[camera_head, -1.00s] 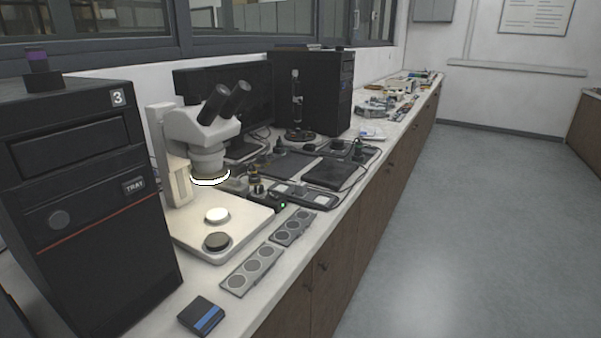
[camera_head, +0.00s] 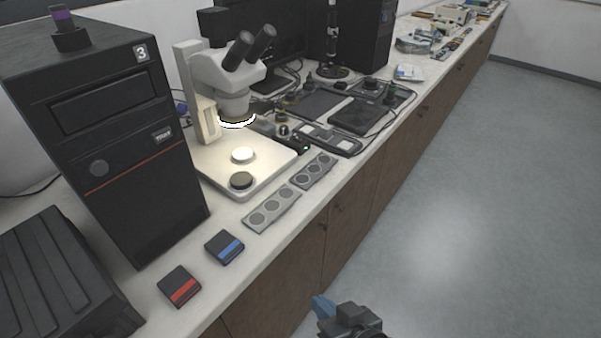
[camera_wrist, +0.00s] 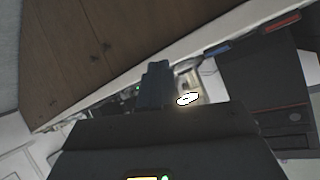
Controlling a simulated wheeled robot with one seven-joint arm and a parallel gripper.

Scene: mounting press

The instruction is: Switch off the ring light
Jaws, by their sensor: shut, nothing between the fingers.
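The ring light (camera_head: 237,122) glows white under the head of the microscope (camera_head: 226,82). It also shows as a bright ring in the wrist view (camera_wrist: 187,99). A small black box with a green lit dot (camera_head: 297,144) sits on the counter to the right of the microscope base; I cannot tell if it belongs to the ring light. My gripper (camera_head: 322,306) is at the bottom of the head view, in front of the counter and well apart from the microscope. In the wrist view its fingers (camera_wrist: 155,84) are together and empty.
Blue-striped (camera_head: 224,247) and red-striped (camera_head: 179,287) boxes lie near the counter's front edge. Grey trays with round wells (camera_head: 271,209) lie beside the microscope base. The floor at right (camera_head: 450,220) is clear.

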